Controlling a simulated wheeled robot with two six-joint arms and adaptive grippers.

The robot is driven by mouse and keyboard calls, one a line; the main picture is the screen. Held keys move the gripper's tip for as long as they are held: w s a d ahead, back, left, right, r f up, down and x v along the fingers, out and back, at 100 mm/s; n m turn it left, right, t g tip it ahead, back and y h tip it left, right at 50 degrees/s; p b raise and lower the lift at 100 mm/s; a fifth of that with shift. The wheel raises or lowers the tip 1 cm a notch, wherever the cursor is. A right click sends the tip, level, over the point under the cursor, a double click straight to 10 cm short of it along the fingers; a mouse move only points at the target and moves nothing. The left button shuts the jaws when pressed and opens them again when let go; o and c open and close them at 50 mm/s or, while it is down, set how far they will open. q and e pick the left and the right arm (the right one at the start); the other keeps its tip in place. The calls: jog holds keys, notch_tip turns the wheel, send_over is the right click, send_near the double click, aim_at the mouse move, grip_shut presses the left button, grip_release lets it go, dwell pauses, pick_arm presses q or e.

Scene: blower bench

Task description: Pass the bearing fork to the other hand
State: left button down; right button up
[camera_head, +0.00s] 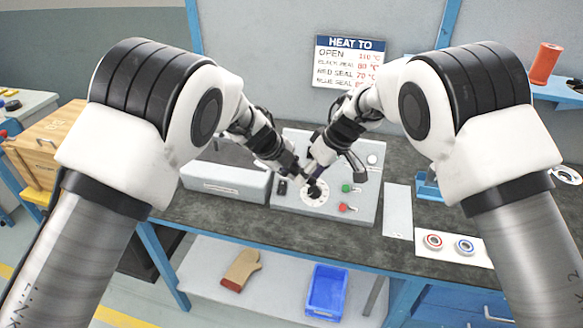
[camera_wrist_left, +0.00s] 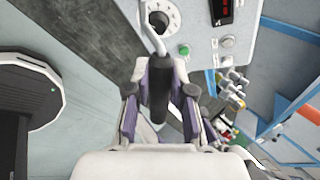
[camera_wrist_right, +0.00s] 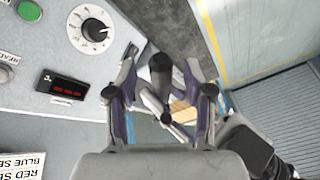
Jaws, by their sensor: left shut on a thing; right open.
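The bearing fork shows in the left wrist view as a dark handle (camera_wrist_left: 159,95) with a bent shiny metal rod (camera_wrist_left: 150,30) running up from it. My left gripper (camera_wrist_left: 160,75) is shut on the handle. In the head view my left gripper (camera_head: 296,174) and my right gripper (camera_head: 317,165) are close together above the grey control box. In the right wrist view the dark round handle end (camera_wrist_right: 160,70) appears between the spread fingers of my right gripper (camera_wrist_right: 160,82). I cannot tell whether they touch it. The fork's far end is out of view.
The grey control box (camera_head: 358,206) has a dial, buttons and a red display. A grey box (camera_head: 225,183) stands left of it on the dark bench. Two bearings (camera_head: 433,241) lie on a white plate at right. A blue bin (camera_head: 325,292) and glove (camera_head: 240,270) lie on the lower shelf.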

jog(key=v, duration=1.2)
jog(key=s+a+f+m+y, duration=0.1)
jog(key=s+f+y, duration=0.15)
jog(key=f, duration=0.45)
jog(key=s+a+f+m+y, duration=0.1)
jog(key=s+a+f+y, duration=0.15)
jog(key=f, duration=0.35)
jog(key=s+d+f+m+t+h, duration=0.1)
jog(key=s+d+f+m+t, duration=0.15)
jog(key=f, duration=0.45)
jog(key=s+d+f+m+t+h, duration=0.1)
jog(key=s+d+f+m, duration=0.2)
jog(key=f, duration=0.4)
jog(key=s+d+f+g+h, duration=0.1)
jog(key=s+d+f+h, duration=0.1)
jog(key=s+d, duration=0.3)
jog(key=s+d+f+m+g+h, duration=0.1)
jog(key=s+d+f, duration=0.4)
jog(key=s, duration=0.9)
jog(key=s+d+f+m+g+h, duration=0.1)
jog(key=s+d+f+g+h, duration=0.2)
jog(key=s, duration=0.6)
jog(key=shift+d+f+h, duration=0.25)
jog(key=shift+d+h, duration=0.65)
jog(key=shift+d, duration=0.15)
jog(key=shift+s, duration=0.15)
